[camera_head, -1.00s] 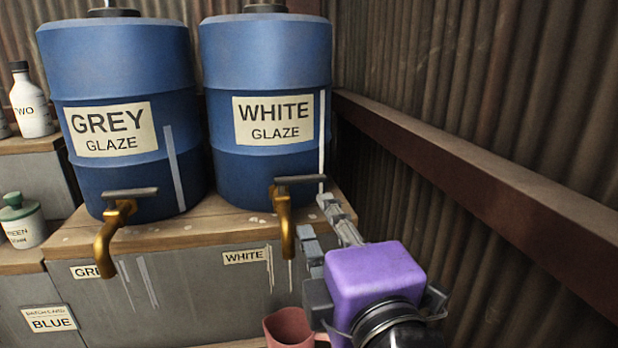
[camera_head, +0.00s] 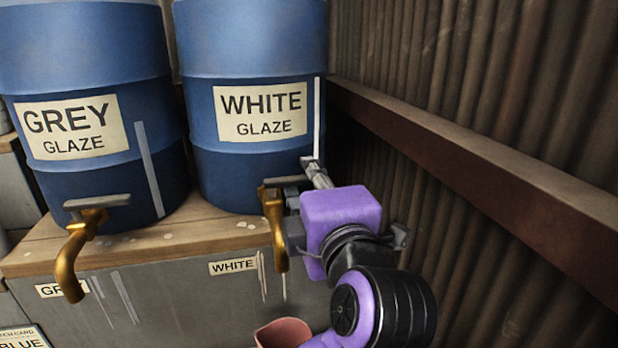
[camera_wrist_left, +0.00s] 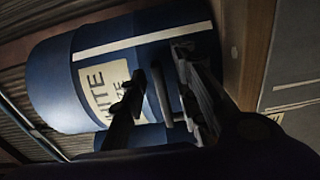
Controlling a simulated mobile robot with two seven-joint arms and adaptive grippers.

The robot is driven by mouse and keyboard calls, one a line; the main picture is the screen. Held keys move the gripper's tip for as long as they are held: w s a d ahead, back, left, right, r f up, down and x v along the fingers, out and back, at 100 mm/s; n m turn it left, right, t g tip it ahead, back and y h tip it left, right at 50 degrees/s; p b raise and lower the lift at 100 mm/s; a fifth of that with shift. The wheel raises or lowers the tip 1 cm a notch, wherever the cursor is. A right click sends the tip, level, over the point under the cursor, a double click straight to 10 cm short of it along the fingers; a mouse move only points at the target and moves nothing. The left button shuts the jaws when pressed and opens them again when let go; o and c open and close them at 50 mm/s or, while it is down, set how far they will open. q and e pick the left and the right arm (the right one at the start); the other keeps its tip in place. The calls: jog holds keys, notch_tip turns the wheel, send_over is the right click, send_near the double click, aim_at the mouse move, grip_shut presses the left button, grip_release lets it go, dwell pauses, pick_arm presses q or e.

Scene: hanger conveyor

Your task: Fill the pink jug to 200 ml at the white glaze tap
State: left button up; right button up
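The pink jug (camera_head: 284,333) stands below the white glaze tap (camera_head: 275,230), cut off by the bottom edge of the head view; its fill level cannot be seen. The brass tap has a grey bar handle and sits below the blue drum (camera_head: 255,165) labelled WHITE GLAZE. My left gripper (camera_head: 304,182) is at the right end of that handle. In the left wrist view its two fingers (camera_wrist_left: 160,92) are apart, with a grey bar, apparently the handle, between them. I cannot see either finger pressing on it. My right gripper is out of view.
The GREY GLAZE drum (camera_head: 90,185) and its brass tap (camera_head: 75,250) stand to the left on the same wooden shelf (camera_head: 170,235). Pale drip streaks mark the cabinet front. A brown beam (camera_head: 480,180) and corrugated wall close off the right side.

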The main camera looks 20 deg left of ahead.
pick_arm(q)
jog(key=shift+w+a, duration=0.25)
jog(key=shift+w, duration=0.15)
jog(key=shift+c, duration=0.5)
grip_shut()
